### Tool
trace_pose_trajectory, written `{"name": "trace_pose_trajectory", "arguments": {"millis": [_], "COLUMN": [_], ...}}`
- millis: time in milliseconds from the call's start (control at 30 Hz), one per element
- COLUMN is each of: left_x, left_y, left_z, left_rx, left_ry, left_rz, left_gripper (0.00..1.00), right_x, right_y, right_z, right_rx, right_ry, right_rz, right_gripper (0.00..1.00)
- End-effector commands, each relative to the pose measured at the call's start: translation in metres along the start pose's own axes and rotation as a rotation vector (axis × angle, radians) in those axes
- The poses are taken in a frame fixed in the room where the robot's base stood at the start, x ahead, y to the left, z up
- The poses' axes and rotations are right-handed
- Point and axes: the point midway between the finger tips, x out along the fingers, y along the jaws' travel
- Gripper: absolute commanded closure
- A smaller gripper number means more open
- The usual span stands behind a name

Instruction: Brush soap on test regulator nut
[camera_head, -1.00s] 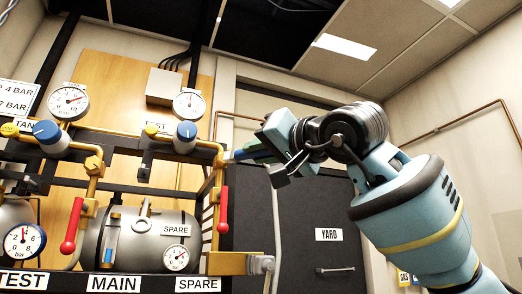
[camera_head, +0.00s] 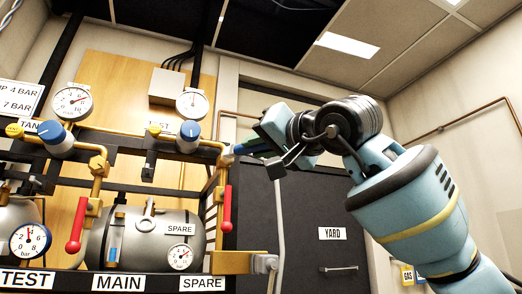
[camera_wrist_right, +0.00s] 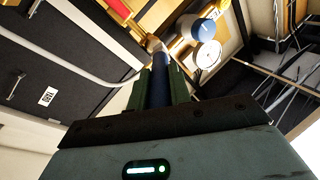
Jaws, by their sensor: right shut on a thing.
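My right gripper (camera_head: 247,147) is shut on a brush with a dark blue handle; the handle (camera_wrist_right: 160,92) shows between its fingers in the right wrist view. The brush's pale tip is at or very near the brass fitting (camera_head: 221,158) at the right end of the upper pipe; I cannot tell whether they touch. The test regulator's blue knob (camera_head: 189,131) is left of that fitting, under a round gauge (camera_head: 192,104). It also shows in the right wrist view (camera_wrist_right: 202,29). The nut itself is too small to make out. My left gripper is not in view.
Another blue-knobbed regulator (camera_head: 54,135) is at left. Red-handled levers (camera_head: 227,209) hang from the brass pipes. Grey tanks (camera_head: 150,238) stand below. A dark door marked YARD (camera_head: 310,210) is behind my right arm. A pale hose (camera_head: 279,225) hangs near the pipes.

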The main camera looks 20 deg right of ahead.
Motion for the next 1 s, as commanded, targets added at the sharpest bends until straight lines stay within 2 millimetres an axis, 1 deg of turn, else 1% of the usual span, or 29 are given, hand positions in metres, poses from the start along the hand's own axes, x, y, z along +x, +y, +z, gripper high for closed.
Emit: {"name": "trace_pose_trajectory", "arguments": {"millis": [400, 567, 800, 1000], "left_x": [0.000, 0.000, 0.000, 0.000], "left_y": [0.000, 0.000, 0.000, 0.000], "left_z": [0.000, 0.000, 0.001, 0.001], "left_rx": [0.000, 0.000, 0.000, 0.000], "left_ry": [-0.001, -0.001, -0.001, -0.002], "left_rz": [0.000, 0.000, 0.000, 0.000], "left_gripper": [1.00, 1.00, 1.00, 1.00], "right_x": [-0.001, -0.001, 0.004, 0.004], "right_y": [0.011, 0.009, 0.002, 0.004], "right_z": [0.007, 0.006, 0.001, 0.002], "right_rx": [0.001, 0.001, -0.001, 0.000], "right_ry": [0.000, 0.000, 0.000, -0.001], "right_rz": [0.001, 0.000, 0.001, 0.002], "right_gripper": [1.00, 1.00, 1.00, 1.00]}}
